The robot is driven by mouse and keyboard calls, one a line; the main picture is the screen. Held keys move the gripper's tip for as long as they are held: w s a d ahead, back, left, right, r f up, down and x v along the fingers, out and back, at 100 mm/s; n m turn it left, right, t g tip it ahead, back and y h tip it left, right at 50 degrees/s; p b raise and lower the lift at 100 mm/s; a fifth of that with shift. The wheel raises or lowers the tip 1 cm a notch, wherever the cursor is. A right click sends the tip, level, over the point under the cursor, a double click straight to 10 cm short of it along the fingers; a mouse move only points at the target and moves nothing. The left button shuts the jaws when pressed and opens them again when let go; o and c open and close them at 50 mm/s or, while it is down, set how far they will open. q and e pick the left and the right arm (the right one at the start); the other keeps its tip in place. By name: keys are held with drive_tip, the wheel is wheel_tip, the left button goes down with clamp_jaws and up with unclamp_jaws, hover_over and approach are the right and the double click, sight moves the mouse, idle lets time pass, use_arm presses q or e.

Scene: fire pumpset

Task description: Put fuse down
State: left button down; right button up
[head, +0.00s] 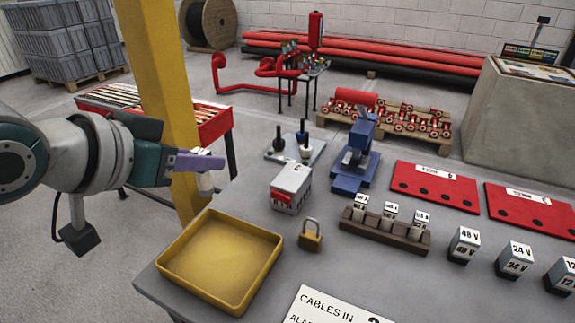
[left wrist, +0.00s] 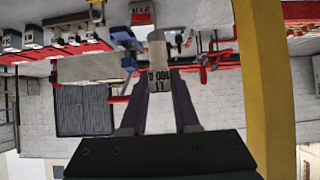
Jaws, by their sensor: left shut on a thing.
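My left gripper (head: 205,162) is shut on a white fuse (head: 205,182) and holds it in the air beside the yellow post, above and behind the yellow tray (head: 186,304). In the left wrist view the fuse (left wrist: 157,52) sits between the purple fingers, with an upside-down label and a pale end pointing away from the gripper. A brown rack (head: 371,232) on the grey table holds several labelled fuses (head: 390,213). The tray looks empty. My right gripper is not in view.
The yellow post (head: 163,85) stands close by my left gripper. A grey-white box (head: 291,187), a brass padlock (head: 310,238), a blue device (head: 355,165), red plates (head: 435,186) and voltage-marked blocks (head: 464,245) stand on the table. Bare tabletop shows around the padlock.

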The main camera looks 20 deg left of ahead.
use_arm(q)
drive_tip(key=shift+f+b, duration=2.35)
drive_tip(key=shift+f, duration=5.5)
drive_tip(key=shift+f, duration=0.1)
drive_tip(key=c, duration=0.7)
unclamp_jaws()
drive_tip(key=shift+o, duration=0.2)
